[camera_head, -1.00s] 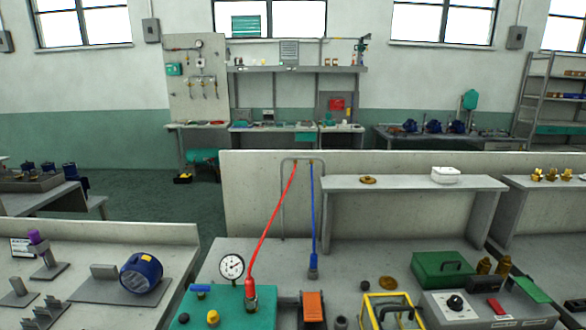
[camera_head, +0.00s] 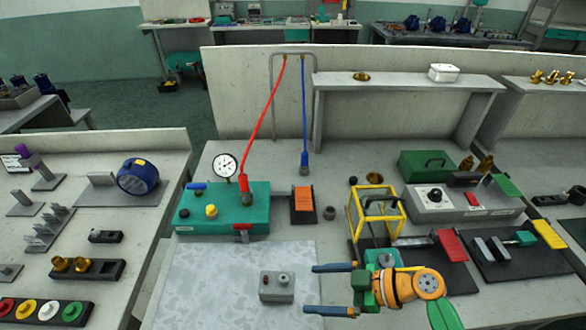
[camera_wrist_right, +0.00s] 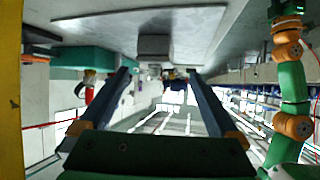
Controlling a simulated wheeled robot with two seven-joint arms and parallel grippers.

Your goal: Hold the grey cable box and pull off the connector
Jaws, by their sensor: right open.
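A small grey box (camera_head: 272,293) sits on the pale mat at the front centre, with a small round piece (camera_head: 284,279) on its top. I cannot tell whether that piece is the connector. My right gripper (camera_head: 314,289) is open and empty just right of the box, its two dark blue fingers pointing left toward it and apart from it. In the right wrist view a grey box (camera_wrist_right: 153,46) shows beyond the open fingers (camera_wrist_right: 160,74). My left gripper does not show.
A teal box (camera_head: 225,222) with a gauge and red hose stands behind the mat (camera_head: 215,275). A blue cable (camera_head: 304,115) hangs beside the hose. A yellow frame (camera_head: 377,212) stands close behind my right gripper. The mat left of the box is clear.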

